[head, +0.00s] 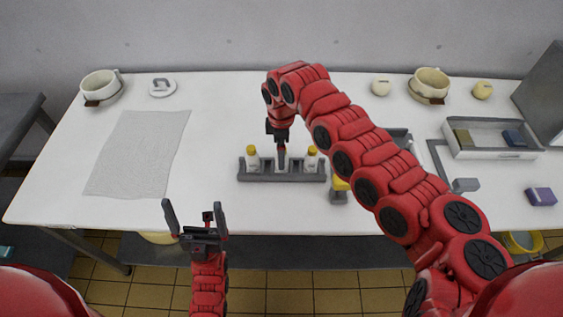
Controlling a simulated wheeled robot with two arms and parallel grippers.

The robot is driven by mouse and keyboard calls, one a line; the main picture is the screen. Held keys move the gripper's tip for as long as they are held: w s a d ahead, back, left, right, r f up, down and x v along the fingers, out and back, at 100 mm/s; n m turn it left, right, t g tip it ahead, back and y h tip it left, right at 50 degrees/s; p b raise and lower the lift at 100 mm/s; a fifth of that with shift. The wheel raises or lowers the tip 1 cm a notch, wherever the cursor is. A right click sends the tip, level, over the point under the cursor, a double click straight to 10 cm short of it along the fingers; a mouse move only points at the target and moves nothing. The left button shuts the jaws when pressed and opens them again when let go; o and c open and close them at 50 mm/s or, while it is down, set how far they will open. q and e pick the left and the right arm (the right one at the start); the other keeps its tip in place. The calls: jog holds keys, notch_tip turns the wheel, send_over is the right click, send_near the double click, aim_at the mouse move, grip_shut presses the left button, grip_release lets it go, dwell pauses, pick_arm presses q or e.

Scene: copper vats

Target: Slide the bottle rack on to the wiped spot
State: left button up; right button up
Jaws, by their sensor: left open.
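The bottle rack (283,177) is a low grey holder near the middle of the white table. A white bottle with a yellow cap (252,159) stands at its left end and a similar bottle (311,160) at its right end. My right gripper (282,158) points down at the rack's middle, between these bottles. Its fingers are seen edge-on, so I cannot tell their opening or whether they touch the rack. My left gripper (194,207) is open and empty at the table's front edge, left of the rack. No distinct wiped spot stands out on the white surface.
A pale grey cloth (138,154) lies flat on the left. Bare table (212,145) lies between cloth and rack. A grey block with a yellow top (339,195) stands close right of the rack. A white tray (487,154) is at the right; cream pots (102,87) (429,84) stand behind.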

notch_tip(320, 180, up, 10)
jog(key=shift+r+b, duration=0.15)
jog(key=shift+b, duration=0.6)
jog(key=shift+a, duration=0.1)
